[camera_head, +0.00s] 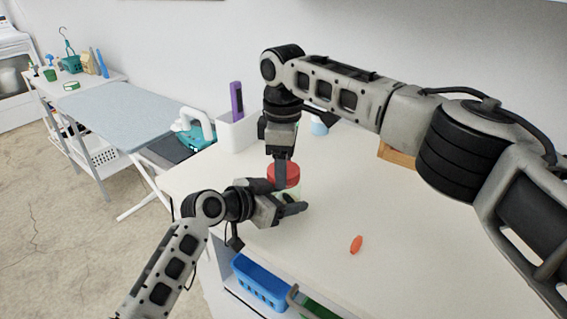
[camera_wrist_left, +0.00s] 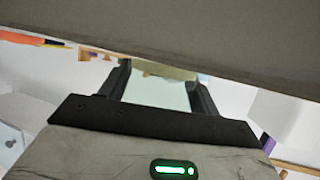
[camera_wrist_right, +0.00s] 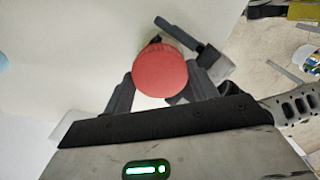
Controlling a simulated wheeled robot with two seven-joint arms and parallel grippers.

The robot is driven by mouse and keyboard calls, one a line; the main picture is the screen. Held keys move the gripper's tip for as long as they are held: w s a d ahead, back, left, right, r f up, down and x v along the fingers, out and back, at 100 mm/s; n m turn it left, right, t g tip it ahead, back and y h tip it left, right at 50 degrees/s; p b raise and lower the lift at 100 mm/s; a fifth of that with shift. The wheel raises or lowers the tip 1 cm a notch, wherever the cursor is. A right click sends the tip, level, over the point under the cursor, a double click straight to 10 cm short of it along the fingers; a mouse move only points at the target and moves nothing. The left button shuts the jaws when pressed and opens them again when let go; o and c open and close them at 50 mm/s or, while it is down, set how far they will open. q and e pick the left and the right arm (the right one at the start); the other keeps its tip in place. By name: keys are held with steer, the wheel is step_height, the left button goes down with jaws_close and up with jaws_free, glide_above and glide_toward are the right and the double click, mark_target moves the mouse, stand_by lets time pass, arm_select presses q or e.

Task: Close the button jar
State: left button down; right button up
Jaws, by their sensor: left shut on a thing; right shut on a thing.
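The button jar (camera_head: 293,191) stands on the white table, with its red lid (camera_head: 286,170) sitting on top of it. My left gripper (camera_head: 287,206) is shut on the jar's body from the left. The pale, see-through jar shows between its fingers in the left wrist view (camera_wrist_left: 157,92). My right gripper (camera_head: 281,180) reaches down from above and is shut on the red lid. In the right wrist view the round lid (camera_wrist_right: 160,70) lies between the two fingers. The grippers hide much of the jar, and I cannot tell how tightly the lid is seated.
An orange oval object (camera_head: 356,244) lies on the white table (camera_head: 320,265) to the right of the jar. A white box with a purple item (camera_head: 237,101) and a steam iron (camera_head: 196,128) are behind to the left. A blue basket (camera_head: 262,283) sits below the front edge.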

steer(key=o, duration=1.1)
steer(key=shift+r, duration=2.25)
steer(key=o, duration=0.4)
steer(key=shift+o, duration=0.2)
step_height(320, 180, up, 8)
steer(key=shift+f, duration=0.2)
